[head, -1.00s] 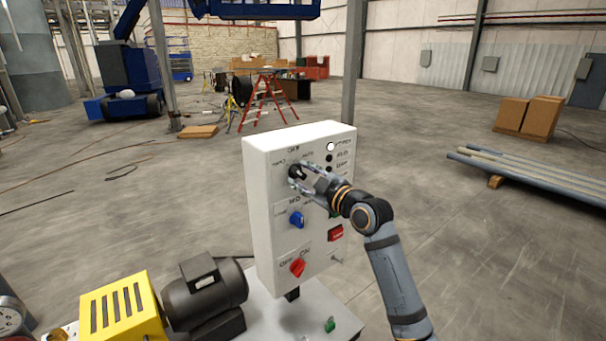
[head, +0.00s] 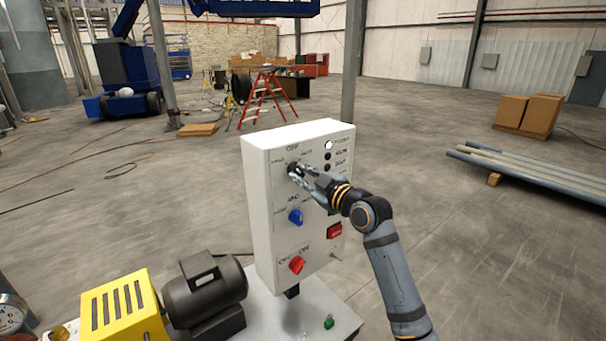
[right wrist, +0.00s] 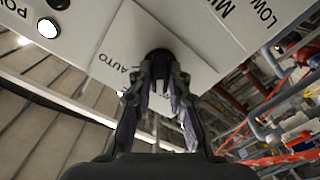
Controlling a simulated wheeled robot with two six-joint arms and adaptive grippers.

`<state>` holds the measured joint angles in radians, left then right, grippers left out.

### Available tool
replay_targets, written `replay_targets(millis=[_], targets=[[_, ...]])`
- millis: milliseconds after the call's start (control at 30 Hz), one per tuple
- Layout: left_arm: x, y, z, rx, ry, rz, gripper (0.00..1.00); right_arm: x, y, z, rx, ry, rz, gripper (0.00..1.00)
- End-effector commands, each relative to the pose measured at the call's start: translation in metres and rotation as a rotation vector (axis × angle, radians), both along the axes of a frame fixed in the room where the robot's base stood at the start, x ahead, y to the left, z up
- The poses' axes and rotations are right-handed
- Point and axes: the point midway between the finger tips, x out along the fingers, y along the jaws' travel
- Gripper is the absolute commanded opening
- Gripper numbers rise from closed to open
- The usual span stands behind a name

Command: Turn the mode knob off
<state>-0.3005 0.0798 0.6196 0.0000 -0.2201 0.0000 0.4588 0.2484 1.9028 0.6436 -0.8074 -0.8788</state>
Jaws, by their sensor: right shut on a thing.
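The white control box (head: 262,215) stands upright in the head view. Its top black knob (head: 291,168) has an OFF label above it, AUTO at its upper right and another label at its left. My right gripper (head: 300,172) reaches in from the right and is shut on this knob. In the right wrist view the fingers (right wrist: 160,78) close around the black knob (right wrist: 158,56), with AUTO printed beside it. The fingers hide most of the knob, so I cannot tell which way it points. My left gripper is not in view.
Below on the panel are a blue knob (head: 295,217), a red knob (head: 297,265) and a red switch (head: 334,231). A dark motor (head: 205,290) and yellow guard (head: 115,313) stand at lower left.

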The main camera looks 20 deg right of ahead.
Motion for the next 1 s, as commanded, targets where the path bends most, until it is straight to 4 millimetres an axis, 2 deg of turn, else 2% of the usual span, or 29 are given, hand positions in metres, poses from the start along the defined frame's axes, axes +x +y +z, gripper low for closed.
replay_targets(millis=[600, 1000], targets=[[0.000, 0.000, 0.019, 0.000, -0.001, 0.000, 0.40, 0.000, 0.000, 0.005, 0.458, 0.159, 0.001, 0.00], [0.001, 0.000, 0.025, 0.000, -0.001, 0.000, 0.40, 0.000, 0.000, 0.005, 0.596, 0.206, 0.003, 0.00]])
